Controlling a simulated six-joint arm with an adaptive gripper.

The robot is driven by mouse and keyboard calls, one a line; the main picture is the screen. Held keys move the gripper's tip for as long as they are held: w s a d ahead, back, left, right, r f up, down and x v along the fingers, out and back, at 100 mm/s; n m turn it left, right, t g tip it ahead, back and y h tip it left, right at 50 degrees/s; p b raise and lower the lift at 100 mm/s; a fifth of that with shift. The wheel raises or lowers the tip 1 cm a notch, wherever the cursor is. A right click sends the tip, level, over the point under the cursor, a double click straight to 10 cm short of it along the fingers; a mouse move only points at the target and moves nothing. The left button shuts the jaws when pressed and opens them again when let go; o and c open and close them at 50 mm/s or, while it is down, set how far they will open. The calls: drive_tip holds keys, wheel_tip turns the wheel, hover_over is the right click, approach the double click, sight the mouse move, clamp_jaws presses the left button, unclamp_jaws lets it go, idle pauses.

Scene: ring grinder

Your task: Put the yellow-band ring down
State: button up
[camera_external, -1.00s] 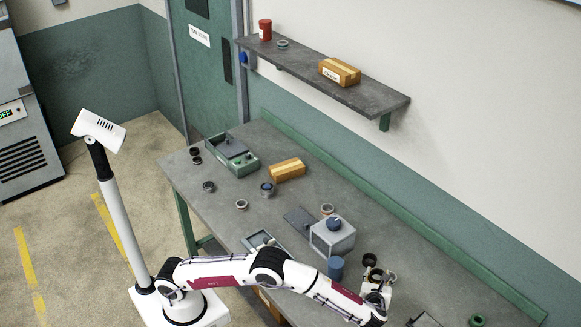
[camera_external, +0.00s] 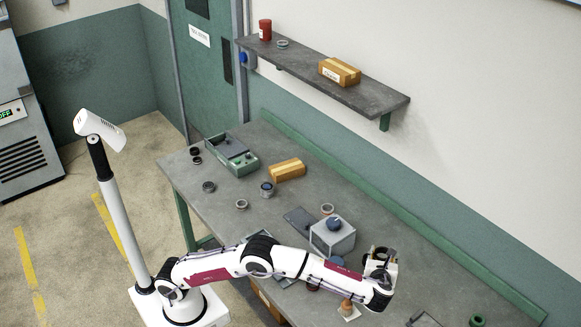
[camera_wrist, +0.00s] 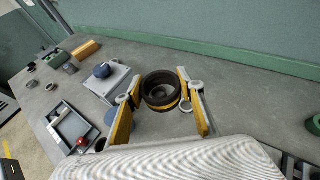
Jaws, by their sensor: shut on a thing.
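The yellow-band ring (camera_wrist: 160,88) is dark brown, with a yellow strip showing on its lower edge in the wrist view. It sits between the two yellow-padded fingers of my gripper (camera_wrist: 158,104), which is shut on it. In the external view my gripper (camera_external: 380,262) is over the right part of the workbench (camera_external: 440,275), with the dark ring (camera_external: 378,252) at its top. The ring looks raised off the bench, but the exact gap cannot be told.
A grey box with a blue knob (camera_external: 333,232) stands left of my gripper. A green ring (camera_external: 476,320) lies to the right. An open tray (camera_wrist: 72,130) lies left in the wrist view. The bench between the gripper and back wall is clear.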

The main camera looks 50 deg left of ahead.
drive_tip(key=w+a+n+g+y, duration=0.15)
drive_tip(key=w+a, duration=0.25)
drive_tip(key=a, duration=0.8)
drive_tip(key=w+a+n+g+y, duration=0.15)
drive_tip(key=w+a, duration=0.35)
drive_tip(key=a, duration=0.7)
drive_tip(key=a+n+g+y, duration=0.2)
drive_tip(key=a+n+g, duration=0.1)
drive_tip(key=a, duration=1.9)
drive_tip(key=s+a+n+g, duration=0.2)
drive_tip(key=s+a, duration=0.4)
drive_tip(key=a, duration=0.5)
drive_tip(key=s+a+n+g, duration=0.2)
drive_tip(key=s+a, duration=0.5)
drive_tip(key=a, duration=0.5)
drive_tip(key=s+a+n+g, duration=0.2)
drive_tip(key=s+a, duration=0.4)
drive_tip(key=a, duration=0.5)
wheel_tip(320, 180, down, 11)
drive_tip(key=shift+f, duration=0.2)
drive_tip(key=shift+s, duration=0.1)
drive_tip(key=shift+f, duration=3.1)
